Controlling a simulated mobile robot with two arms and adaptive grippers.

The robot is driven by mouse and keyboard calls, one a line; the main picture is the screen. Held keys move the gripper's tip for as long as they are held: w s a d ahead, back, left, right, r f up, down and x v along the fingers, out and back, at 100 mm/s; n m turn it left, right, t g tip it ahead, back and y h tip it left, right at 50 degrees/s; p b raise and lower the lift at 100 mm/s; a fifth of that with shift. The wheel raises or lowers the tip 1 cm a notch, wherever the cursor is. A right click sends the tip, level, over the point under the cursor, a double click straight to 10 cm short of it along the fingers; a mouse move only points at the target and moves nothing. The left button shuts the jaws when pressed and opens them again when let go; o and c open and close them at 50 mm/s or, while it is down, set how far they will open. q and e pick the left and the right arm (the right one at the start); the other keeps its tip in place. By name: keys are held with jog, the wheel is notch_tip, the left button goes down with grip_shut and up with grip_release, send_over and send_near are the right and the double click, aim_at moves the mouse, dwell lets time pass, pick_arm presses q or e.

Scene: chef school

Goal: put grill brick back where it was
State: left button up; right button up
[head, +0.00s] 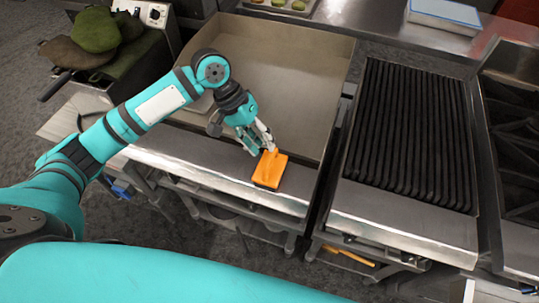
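The grill brick (269,171) is an orange block with a raised handle part and a dark underside. It lies on the steel front ledge of the flat griddle, near the ledge's right part. My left gripper (262,149) reaches down from the left to the brick's far edge. Its fingers look apart, with one tip at the brick's raised part and the other just left of it. Whether they touch the brick is hard to tell. My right gripper is not in view.
The flat griddle (305,75) has raised side walls. To its right stands a ribbed grill (412,130), then a burner range (515,140). Green cloth mitts (95,30) lie at the upper left. A tray with green items (280,5) sits behind. An orange-handled tool (349,255) lies below.

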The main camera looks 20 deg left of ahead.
pick_arm(q)
jog(key=shift+v, duration=2.7)
jog(key=shift+d, duration=0.1)
